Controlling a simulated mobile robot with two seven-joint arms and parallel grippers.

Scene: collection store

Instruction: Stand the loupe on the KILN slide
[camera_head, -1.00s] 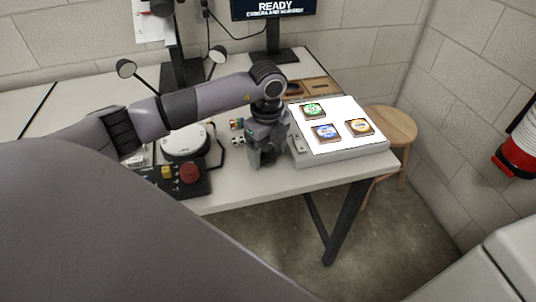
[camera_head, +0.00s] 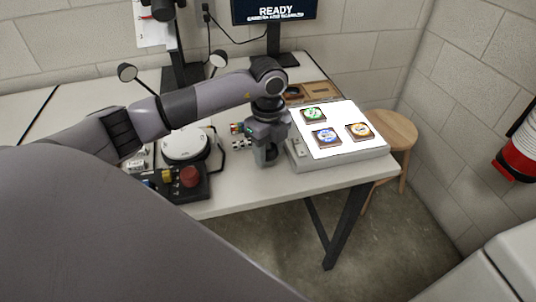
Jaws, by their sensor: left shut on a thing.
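Three framed slides lie on the lit top of a light box (camera_head: 343,160): a green one (camera_head: 313,115) at the back, a blue one (camera_head: 326,137) at the front left and a yellow-orange one (camera_head: 359,131) at the right. Their lettering is too small to read, so I cannot tell which is KILN. My left gripper (camera_head: 267,160) points down just left of the light box, over the table. It is shut on a small dark thing, apparently the loupe, mostly hidden by the fingers. My right gripper is not in view.
A wooden tray (camera_head: 318,91) with a dark round spot lies behind the light box. A control box with a red knob (camera_head: 190,176) and a round white device (camera_head: 185,145) stand left of the gripper. A stool (camera_head: 394,130) stands beyond the table's right end.

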